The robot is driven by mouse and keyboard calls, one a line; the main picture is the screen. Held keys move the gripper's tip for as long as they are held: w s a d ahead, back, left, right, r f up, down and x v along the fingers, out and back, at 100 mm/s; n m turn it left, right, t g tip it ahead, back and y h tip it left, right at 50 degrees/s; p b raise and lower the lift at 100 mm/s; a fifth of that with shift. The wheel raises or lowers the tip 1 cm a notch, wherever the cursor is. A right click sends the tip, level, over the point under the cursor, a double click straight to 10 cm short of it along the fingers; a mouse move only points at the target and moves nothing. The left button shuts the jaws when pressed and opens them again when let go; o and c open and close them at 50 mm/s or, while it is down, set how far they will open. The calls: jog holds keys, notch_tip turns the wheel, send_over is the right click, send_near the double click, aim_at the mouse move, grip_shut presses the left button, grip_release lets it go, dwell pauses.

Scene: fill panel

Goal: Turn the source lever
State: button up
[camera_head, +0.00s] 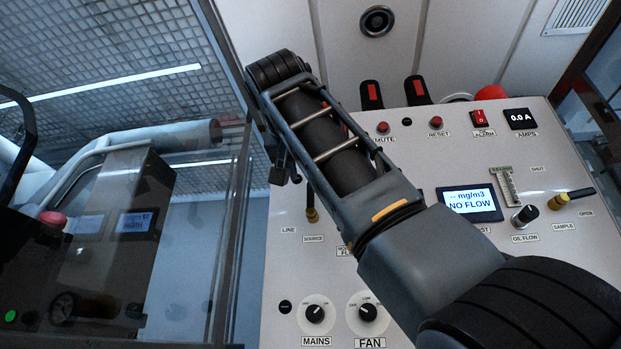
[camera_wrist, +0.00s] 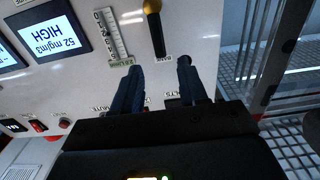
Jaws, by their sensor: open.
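The source lever (camera_head: 311,206) is on the panel's left side, above its SOURCE label. It has a yellow hub and a dark handle pointing up the panel. In the upside-down wrist view, a lever (camera_wrist: 157,34) with a yellow hub and black handle, which looks like the same one, points toward my gripper. My gripper (camera_wrist: 159,66) is open and empty. Its two dark fingers lie either side of the handle's line, with the handle end at about fingertip level in the picture. No contact shows; depth is hard to judge. In the head view my arm hides most of the gripper.
The panel (camera_head: 286,262) carries MAINS (camera_head: 315,313) and FAN (camera_head: 367,312) knobs, a display reading NO FLOW (camera_head: 470,202) and a sample lever (camera_head: 571,198) at right. A glass-walled enclosure edge (camera_head: 232,215) stands close on the left. The wrist view shows another display (camera_wrist: 57,25) reading HIGH.

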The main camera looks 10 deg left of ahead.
aim_at(311, 199)
jog(key=w+p, duration=0.1)
jog(key=w, duration=0.4)
grip_shut()
dwell(0.4)
